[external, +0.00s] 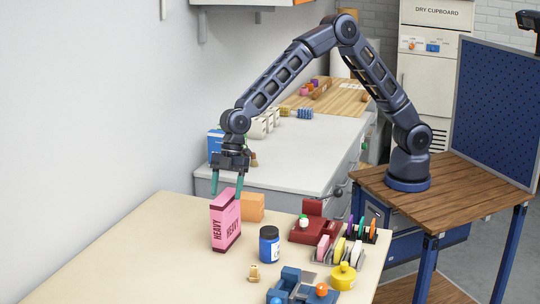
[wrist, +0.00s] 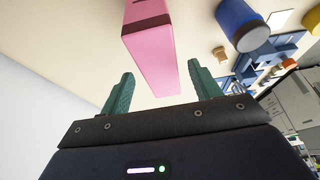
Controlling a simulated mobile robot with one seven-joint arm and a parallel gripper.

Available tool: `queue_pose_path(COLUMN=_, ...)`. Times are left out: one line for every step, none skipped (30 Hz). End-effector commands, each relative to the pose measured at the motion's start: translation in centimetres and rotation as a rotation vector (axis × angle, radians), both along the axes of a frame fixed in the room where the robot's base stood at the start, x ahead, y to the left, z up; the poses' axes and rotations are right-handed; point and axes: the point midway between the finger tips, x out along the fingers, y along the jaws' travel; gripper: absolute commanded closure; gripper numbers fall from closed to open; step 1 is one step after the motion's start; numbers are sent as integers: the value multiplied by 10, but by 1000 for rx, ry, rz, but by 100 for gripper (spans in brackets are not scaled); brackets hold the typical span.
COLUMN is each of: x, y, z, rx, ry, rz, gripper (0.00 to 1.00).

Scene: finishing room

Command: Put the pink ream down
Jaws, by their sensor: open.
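The pink ream (external: 225,222), marked "HEAVY", stands upright on the cream table (external: 130,250). My gripper (external: 227,192) is above it and behind its top, with its teal fingers apart. In the wrist view the pink ream (wrist: 155,45) lies beyond the fingertips, and my gripper (wrist: 158,85) is open with nothing held between the fingers. The ream's near end reaches toward the gap between the fingers in that view, and I cannot tell how much space separates them.
An orange block (external: 252,206) stands just behind the ream. A blue jar (external: 269,245) is to its right, also in the wrist view (wrist: 240,22). A red device (external: 306,229), a rack (external: 341,248) and a yellow pot (external: 343,277) crowd the right side. The table's left part is clear.

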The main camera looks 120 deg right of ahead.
Motion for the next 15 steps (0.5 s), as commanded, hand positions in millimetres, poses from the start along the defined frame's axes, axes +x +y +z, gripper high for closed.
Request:
queue_pose_path(x=-3, y=-4, z=10, rx=-1, ry=-2, rz=-2, gripper=37)
queue_pose_path(x=-4, y=-6, z=15, rx=0, ry=-2, rz=-2, gripper=37)
queue_pose_path(x=-6, y=-8, z=22, rx=0, ry=-2, rz=-2, gripper=37)
queue_pose_path(x=-8, y=-9, z=27, rx=0, ry=-2, rz=-2, gripper=37)
queue_pose_path(x=-9, y=-10, z=31, rx=0, ry=-2, rz=-2, gripper=37)
queue_pose_path(x=-11, y=-11, z=37, rx=0, ry=-1, rz=-1, gripper=37)
queue_pose_path(x=-12, y=-12, z=41, rx=0, ry=-1, rz=-1, gripper=37)
queue_pose_path(x=-13, y=-13, z=45, rx=0, ry=-1, rz=-1, gripper=37)
queue_pose_path(x=-14, y=-14, z=49, rx=1, ry=0, rz=-1, gripper=37)
queue_pose_path(x=-15, y=-15, z=51, rx=1, ry=0, rz=-1, gripper=37)
queue_pose_path(x=-16, y=-16, z=53, rx=1, ry=0, rz=-1, gripper=37)
queue_pose_path(x=-16, y=-17, z=56, rx=1, ry=0, rz=-1, gripper=37)
queue_pose_path(x=-17, y=-17, z=57, rx=1, ry=0, rz=-1, gripper=37)
queue_pose_path(x=-18, y=-17, z=59, rx=0, ry=0, rz=-1, gripper=37)
queue_pose_path(x=-19, y=-18, z=62, rx=-1, ry=1, rz=-2, gripper=37)
